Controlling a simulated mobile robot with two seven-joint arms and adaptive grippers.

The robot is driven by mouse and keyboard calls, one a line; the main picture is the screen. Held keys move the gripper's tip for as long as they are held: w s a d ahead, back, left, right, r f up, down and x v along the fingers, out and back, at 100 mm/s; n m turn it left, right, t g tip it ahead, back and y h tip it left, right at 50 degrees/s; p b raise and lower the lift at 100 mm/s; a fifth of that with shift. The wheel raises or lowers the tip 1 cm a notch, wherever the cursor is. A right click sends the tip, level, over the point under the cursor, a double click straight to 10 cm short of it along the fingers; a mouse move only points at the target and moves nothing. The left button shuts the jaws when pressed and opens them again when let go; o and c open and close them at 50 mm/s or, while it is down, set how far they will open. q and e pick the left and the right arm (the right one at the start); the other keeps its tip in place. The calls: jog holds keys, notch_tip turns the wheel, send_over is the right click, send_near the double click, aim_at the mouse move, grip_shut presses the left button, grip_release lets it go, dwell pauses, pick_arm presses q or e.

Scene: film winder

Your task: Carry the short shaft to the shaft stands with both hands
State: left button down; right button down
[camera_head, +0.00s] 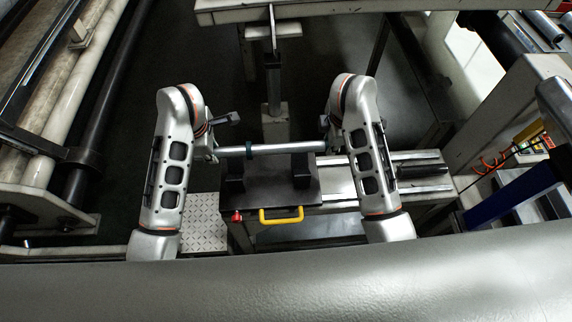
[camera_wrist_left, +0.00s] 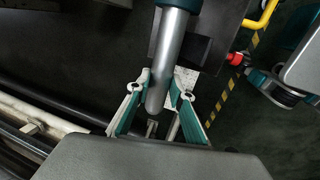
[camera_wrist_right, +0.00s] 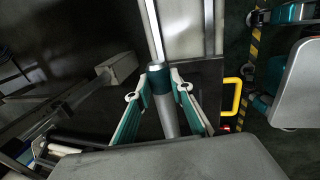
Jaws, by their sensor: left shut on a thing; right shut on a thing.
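The short shaft (camera_head: 285,148) is a silver bar with teal bands, lying level left to right in the head view. My left gripper (camera_head: 214,150) is shut around its left end. In the left wrist view the shaft (camera_wrist_left: 168,55) runs between the teal fingers (camera_wrist_left: 158,108). My right gripper (camera_head: 326,146) is shut around its right end; the right wrist view shows the shaft (camera_wrist_right: 166,115) between the fingers. Two dark shaft stands, left (camera_head: 235,172) and right (camera_head: 301,168), rise from a black block below the shaft. I cannot tell whether the shaft touches them.
The block's yellow handle (camera_head: 281,216) and red knob (camera_head: 237,216) face my body. A rail bench (camera_head: 420,172) extends to the right, and a checkered metal plate (camera_head: 198,222) lies at left. Large rollers (camera_head: 95,110) fill the far left. A beam with a post (camera_head: 273,75) stands behind.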

pick_arm(q)
jog(key=shift+r, duration=0.2)
pick_arm(e)
jog(key=shift+r, duration=0.25)
